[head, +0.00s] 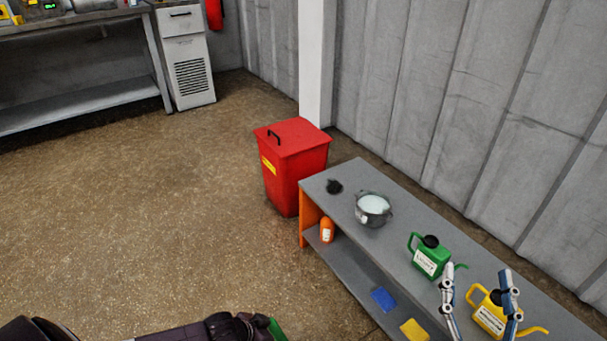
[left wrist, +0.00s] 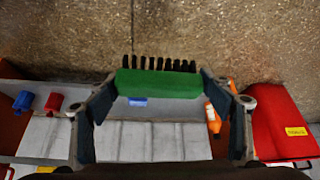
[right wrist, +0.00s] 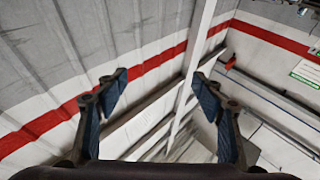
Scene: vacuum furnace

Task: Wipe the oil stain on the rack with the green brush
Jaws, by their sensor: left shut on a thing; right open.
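The green brush (left wrist: 158,84), with dark bristles pointing away, is held between the fingers of my left gripper (left wrist: 161,88). In the head view only a bit of its green (head: 276,330) shows at the bottom edge, beside my left arm. The grey rack (head: 385,238) with an orange end stands at the right. A small black patch or object (head: 334,187) is on its top near the far left end; I cannot tell whether it is the oil stain. My right gripper (head: 478,270) is open and empty, overlapping the rack's near part in the picture.
On the rack stand a metal pot (head: 373,209), a green can (head: 430,257) and a yellow can (head: 492,315). A red bin (head: 293,165) stands beside the rack. The floor at left is clear.

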